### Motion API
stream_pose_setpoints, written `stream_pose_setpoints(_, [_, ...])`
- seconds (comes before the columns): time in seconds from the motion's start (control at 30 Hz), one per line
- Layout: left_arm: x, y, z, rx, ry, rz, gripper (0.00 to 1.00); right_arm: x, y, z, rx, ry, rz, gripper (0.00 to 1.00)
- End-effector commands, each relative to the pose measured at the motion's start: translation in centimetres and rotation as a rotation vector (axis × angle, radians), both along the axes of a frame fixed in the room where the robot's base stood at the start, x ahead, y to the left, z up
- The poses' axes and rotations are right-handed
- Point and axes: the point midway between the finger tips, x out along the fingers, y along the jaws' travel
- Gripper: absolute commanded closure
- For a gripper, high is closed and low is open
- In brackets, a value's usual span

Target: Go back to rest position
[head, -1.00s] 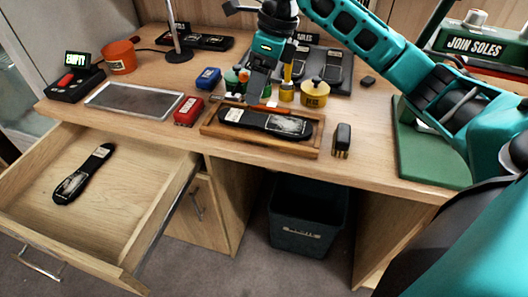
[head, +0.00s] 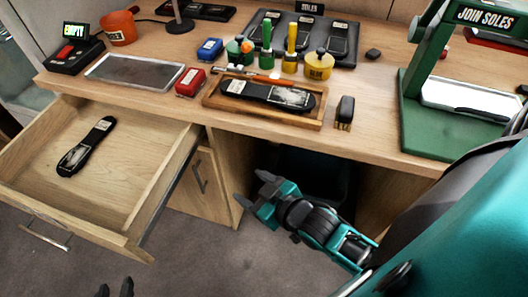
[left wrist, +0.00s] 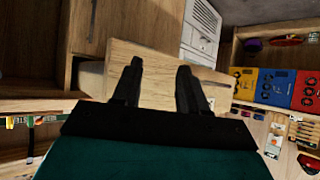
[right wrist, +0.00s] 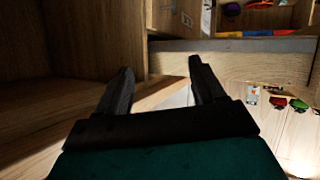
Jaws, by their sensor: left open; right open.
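My right gripper (head: 252,189) is open and empty in the head view, low in front of the desk, below the desktop edge and right of the open drawer. Its two spread fingers (right wrist: 160,88) also show in the right wrist view with nothing between them. My left gripper (head: 115,287) shows only its fingertips at the bottom left edge of the head view, below the drawer. In the left wrist view its fingers (left wrist: 160,85) are apart and empty, with wooden furniture behind them.
An open drawer (head: 140,180) holding a black sole (head: 86,147) juts out at the left. The desk (head: 375,125) carries a wooden tray (head: 213,103) with a sole, a red box (head: 190,82), glue pots and a green press (head: 430,125). Floor in front is clear.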

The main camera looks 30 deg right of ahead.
Motion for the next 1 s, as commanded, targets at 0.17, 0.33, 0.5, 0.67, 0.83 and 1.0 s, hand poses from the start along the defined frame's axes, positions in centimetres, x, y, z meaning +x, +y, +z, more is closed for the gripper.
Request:
stream_pose_setpoints(0.17, [-0.1,0.0,0.0,0.000,0.001,0.000,0.57,-3.9,-0.2,-3.5,0.086,0.191,-0.070,0.31])
stream_pose_setpoints(0.33, [-0.2,0.0,-0.1,-0.001,0.004,0.000,0.57,-4.2,-0.1,-3.8,0.091,0.205,-0.074,0.31])
stream_pose_setpoints(0.5, [-0.3,0.0,-0.2,0.000,0.006,0.000,0.57,-4.1,-0.1,-3.8,0.090,0.203,-0.073,0.31])
stream_pose_setpoints(0.67, [-0.3,0.0,-0.2,0.000,0.006,0.000,0.57,-4.1,-0.1,-3.8,0.089,0.202,-0.073,0.31])
stream_pose_setpoints(0.83, [-0.3,0.0,-0.2,0.000,0.006,0.000,0.57,-4.1,-0.1,-3.7,0.088,0.201,-0.072,0.31])
stream_pose_setpoints(1.0, [-0.3,0.0,-0.2,0.000,0.006,0.000,0.57,-4.1,-0.1,-3.7,0.089,0.200,-0.072,0.31])
